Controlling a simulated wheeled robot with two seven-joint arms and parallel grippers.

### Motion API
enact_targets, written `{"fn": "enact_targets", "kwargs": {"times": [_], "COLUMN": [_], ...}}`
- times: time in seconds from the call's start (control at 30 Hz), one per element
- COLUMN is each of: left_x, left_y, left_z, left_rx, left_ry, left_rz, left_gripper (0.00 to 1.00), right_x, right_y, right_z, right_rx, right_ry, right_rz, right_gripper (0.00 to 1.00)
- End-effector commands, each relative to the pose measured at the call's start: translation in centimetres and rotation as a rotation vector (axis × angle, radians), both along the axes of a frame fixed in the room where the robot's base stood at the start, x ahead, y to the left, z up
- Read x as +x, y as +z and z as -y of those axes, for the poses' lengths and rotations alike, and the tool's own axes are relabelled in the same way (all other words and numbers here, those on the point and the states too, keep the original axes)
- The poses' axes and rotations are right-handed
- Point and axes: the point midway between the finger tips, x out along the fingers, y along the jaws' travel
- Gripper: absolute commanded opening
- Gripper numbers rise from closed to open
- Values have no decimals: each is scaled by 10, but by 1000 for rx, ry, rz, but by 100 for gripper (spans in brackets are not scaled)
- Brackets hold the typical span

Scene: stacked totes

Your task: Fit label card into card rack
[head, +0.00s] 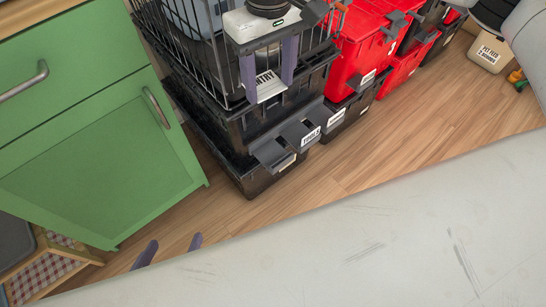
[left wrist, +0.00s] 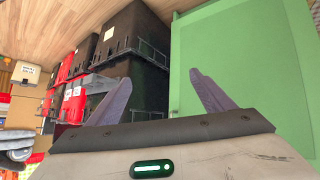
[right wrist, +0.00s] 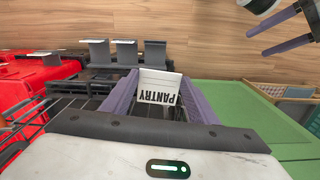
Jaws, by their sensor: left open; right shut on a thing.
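The label card, white and printed PANTRY (head: 268,86), is held between the purple fingers of my right gripper (head: 270,82), in front of the wire basket on the black tote stack. In the right wrist view the card (right wrist: 157,88) stands between the fingertips, its print upside down. Grey holders (head: 271,153) stick out from the front of the stack below the card, apart from it; they look like the card rack. They also show in the right wrist view (right wrist: 125,53). My left gripper (head: 171,247) is open and empty, low by the green cabinet.
The wire basket (head: 210,60) stands on the black totes (head: 255,182). Red totes (head: 362,45) stand to the right, with grey holders and white labels on totes nearby. A green cabinet (head: 110,190) is at the left. The wood floor (head: 360,160) in front is clear.

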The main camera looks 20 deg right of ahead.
Motion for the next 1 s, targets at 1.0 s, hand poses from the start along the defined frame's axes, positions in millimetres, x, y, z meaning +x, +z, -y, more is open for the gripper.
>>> {"fn": "enact_targets", "kwargs": {"times": [1.0], "left_x": [15], "left_y": [-32], "left_z": [24], "left_rx": [4], "left_ry": [-105], "left_rz": [-102], "left_gripper": [75], "right_x": [0], "right_y": [-234], "right_z": [0], "right_rx": [0], "right_ry": [0], "right_rz": [-2], "right_gripper": [29]}}
